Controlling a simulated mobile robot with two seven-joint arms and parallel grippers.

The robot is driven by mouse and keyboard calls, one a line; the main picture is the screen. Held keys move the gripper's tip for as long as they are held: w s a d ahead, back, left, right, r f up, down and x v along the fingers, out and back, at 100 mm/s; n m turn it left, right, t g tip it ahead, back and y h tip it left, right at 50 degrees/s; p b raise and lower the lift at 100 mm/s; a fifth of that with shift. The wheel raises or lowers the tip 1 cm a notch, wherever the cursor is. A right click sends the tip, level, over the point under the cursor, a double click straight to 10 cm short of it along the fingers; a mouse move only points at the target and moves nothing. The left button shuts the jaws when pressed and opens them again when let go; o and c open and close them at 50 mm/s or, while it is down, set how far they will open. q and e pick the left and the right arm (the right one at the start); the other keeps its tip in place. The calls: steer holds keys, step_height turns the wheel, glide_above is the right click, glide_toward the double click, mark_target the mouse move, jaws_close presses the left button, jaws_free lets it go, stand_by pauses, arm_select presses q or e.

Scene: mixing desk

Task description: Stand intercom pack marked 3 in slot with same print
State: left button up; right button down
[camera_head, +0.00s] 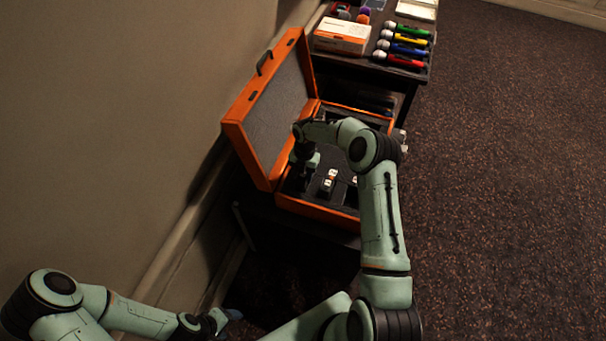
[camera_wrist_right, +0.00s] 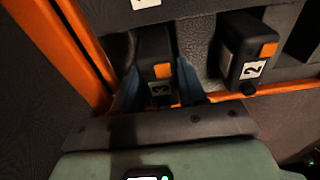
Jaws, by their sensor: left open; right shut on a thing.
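My right gripper (camera_head: 302,172) is inside the open orange case (camera_head: 318,212), near its hinge side. In the right wrist view its blue fingers are shut on a dark intercom pack (camera_wrist_right: 156,50) with an orange square and a small shadowed number label that I cannot read surely. The held pack appears to be down at the foam, but how deep it sits is hidden. A pack marked 2 (camera_wrist_right: 240,50) stands beside it, apart; it also shows in the head view (camera_head: 329,182). My left gripper (camera_head: 226,316) is open and empty, low at the left, away from the case.
The case lid (camera_head: 272,112) stands open against the wall side. A white label (camera_head: 355,180) lies in the foam right of the pack marked 2. Behind, a table holds a white and orange box (camera_head: 342,36) and several coloured microphones (camera_head: 405,47).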

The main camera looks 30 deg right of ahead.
steer(key=shift+f, duration=0.25)
stand_by(0.3)
steer(key=c, duration=0.6)
jaws_free()
steer(key=shift+o, duration=0.2)
step_height(320, 180, up, 13)
steer(key=w+d, duration=0.1)
steer(key=shift+r, duration=0.15)
steer(key=shift+d, duration=0.1)
